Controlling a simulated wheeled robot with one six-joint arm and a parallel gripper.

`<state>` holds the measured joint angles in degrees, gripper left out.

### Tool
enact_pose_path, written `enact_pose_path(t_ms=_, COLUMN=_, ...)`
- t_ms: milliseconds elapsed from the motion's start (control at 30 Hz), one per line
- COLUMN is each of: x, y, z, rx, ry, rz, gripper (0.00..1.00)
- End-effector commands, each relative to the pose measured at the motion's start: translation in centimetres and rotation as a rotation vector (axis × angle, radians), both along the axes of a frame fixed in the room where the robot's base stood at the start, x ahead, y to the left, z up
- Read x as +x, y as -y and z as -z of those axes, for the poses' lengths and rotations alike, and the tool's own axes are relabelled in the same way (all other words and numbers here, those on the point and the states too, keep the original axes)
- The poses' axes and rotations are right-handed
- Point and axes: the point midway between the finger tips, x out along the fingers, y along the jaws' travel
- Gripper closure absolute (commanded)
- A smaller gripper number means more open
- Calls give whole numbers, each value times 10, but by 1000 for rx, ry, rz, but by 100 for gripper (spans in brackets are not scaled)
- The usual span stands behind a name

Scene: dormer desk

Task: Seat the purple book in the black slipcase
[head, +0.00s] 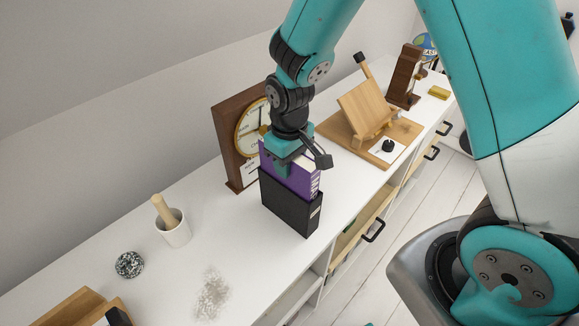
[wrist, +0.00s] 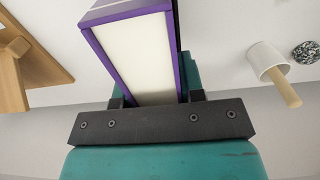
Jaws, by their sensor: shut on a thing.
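The purple book (head: 301,181) stands upright at the mouth of the black slipcase (head: 287,206) in the head view. Its upper part shows above the rim; its lower part is hidden by the slipcase walls and appears to be inside. My gripper (head: 284,160) is shut on the book's top end from above. In the wrist view my gripper's jaws (wrist: 156,99) flank the book, whose pale page block (wrist: 138,52) shows between purple covers. I cannot make out the slipcase in the wrist view, so the depth of the book is unclear there.
A brown clock (head: 232,125) stands close behind the slipcase.

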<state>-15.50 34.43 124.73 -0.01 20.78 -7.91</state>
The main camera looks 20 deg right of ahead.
Motion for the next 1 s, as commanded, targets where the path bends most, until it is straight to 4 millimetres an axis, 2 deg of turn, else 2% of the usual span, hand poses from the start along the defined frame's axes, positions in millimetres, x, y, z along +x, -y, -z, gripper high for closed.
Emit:
enact_pose_path(t_ms=167, x=0, y=0, z=20, rx=0, ry=-1, rz=0, gripper=100)
enact_pose_path(t_ms=533, x=0, y=0, z=25, rx=0, ry=0, rz=0, gripper=100)
enact_pose_path(t_ms=567, x=0, y=0, z=25, rx=0, ry=0, rz=0, gripper=62)
enact_pose_path(t_ms=667, x=0, y=0, z=24, rx=0, ry=0, rz=0, gripper=39)
enact_pose_path(t_ms=1000, x=0, y=0, z=19, rx=0, ry=0, rz=0, gripper=39)
